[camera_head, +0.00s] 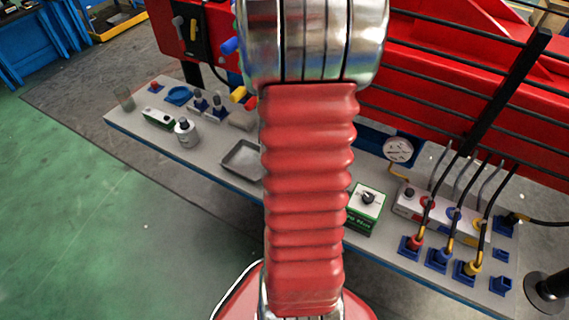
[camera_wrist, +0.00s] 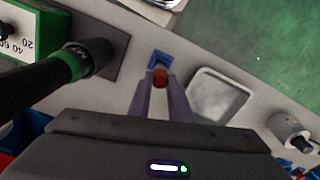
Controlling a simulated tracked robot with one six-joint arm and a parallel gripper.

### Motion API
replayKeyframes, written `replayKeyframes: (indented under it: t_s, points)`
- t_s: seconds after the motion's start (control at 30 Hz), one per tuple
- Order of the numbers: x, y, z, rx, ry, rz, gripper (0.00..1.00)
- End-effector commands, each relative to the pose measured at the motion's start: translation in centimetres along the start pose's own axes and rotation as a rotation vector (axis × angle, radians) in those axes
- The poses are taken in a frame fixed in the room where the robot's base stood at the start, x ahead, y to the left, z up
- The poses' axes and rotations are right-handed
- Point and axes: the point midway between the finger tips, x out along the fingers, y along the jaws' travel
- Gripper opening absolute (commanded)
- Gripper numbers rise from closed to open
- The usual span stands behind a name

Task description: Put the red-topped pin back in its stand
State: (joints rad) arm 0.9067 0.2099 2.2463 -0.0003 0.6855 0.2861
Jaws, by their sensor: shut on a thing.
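In the wrist view my gripper (camera_wrist: 160,86) is shut on the red-topped pin; its round red top (camera_wrist: 160,76) shows between the two fingertips. The pin's shaft is hidden below the top and the fingers. A blue stand (camera_wrist: 157,58) on the grey bench lies just beyond the red top, partly covered by it and the fingers. I cannot tell whether the pin is in the stand or above it. In the head view my arm hides the gripper, the pin and this stand.
A shallow grey tray (camera_wrist: 191,92) lies right of the fingers, with a grey bottle (camera_wrist: 287,128) beyond. A black cylinder with a green band (camera_wrist: 72,62) and a green-white box (camera_wrist: 30,32) are close on the left. In the head view, cabled plugs in blue stands (camera_head: 437,258) crowd the right.

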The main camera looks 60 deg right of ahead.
Motion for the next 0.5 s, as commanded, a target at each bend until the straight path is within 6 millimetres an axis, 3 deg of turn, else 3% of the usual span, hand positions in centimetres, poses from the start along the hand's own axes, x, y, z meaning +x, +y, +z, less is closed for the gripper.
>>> replayKeyframes:
  t_s: [0.5]
  points:
    - [1.5, 0.0, 0.0, 0.000, -0.001, 0.000, 0.00]
